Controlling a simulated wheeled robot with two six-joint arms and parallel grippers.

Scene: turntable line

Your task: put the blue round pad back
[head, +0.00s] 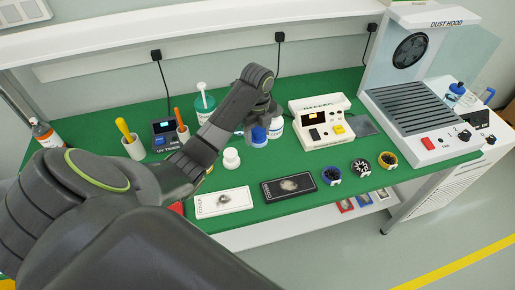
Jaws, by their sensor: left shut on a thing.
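My left gripper (262,110) reaches over the green bench from the left, with its jaws pointing down. It is shut on a small blue round thing (258,135), which I take to be the blue round pad; the fingers and arm partly hide it. The pad is just in front of a white bottle (275,128); I cannot tell if it touches the bench. My right gripper is not in view.
A beige device (319,122) stands right of my gripper, and a dust hood (425,105) at far right. A white jar (231,159) is front left.

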